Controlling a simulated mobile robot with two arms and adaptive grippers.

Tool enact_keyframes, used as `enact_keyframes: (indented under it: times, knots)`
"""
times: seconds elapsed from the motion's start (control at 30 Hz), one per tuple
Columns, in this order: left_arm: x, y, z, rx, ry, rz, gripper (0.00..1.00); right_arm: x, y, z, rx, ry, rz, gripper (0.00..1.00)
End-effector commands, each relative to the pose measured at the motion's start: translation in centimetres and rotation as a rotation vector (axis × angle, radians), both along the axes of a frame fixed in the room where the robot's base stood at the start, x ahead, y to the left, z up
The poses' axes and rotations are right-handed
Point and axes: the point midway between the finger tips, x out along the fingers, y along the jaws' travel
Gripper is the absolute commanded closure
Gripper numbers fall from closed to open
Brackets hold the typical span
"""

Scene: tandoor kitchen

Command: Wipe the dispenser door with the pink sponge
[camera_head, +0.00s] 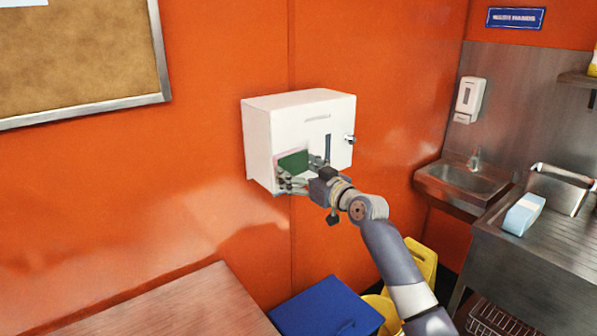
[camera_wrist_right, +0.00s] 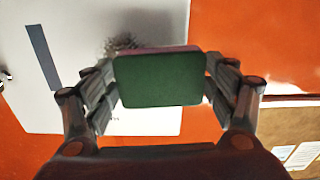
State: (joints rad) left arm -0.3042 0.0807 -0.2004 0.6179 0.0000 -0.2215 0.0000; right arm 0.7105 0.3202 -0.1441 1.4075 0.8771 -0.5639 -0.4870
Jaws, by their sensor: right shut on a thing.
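The dispenser (camera_head: 285,125) is a white box on the orange wall, with a dark slot and a small lock on its front. Its white door fills the upper left of the right wrist view (camera_wrist_right: 75,90), with a grey smudge (camera_wrist_right: 122,43) beside the sponge. My right gripper (camera_head: 302,173) is shut on the pink sponge (camera_head: 293,162), at the lower left of the door. In the right wrist view the sponge (camera_wrist_right: 158,80) shows its green scouring face and a thin pink edge. I cannot tell whether it touches the door. My left gripper is not in view.
A wooden table (camera_head: 170,305) is at the lower left, with a blue lidded bin (camera_head: 325,305) and a yellow object (camera_head: 423,262) below the dispenser. A sink (camera_head: 465,183), a soap dispenser (camera_head: 469,98) and a steel counter (camera_head: 545,245) stand right. A corkboard (camera_head: 75,50) hangs left.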

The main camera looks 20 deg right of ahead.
Motion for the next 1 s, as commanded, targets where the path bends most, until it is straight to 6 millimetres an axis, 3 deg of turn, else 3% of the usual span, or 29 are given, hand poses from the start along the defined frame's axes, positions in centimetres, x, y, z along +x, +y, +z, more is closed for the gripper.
enact_keyframes:
  times: [1.0]
  knots:
    - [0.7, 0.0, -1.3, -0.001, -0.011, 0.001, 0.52, 1.8, 0.7, -0.1, 0.000, -0.001, 0.000, 0.41]
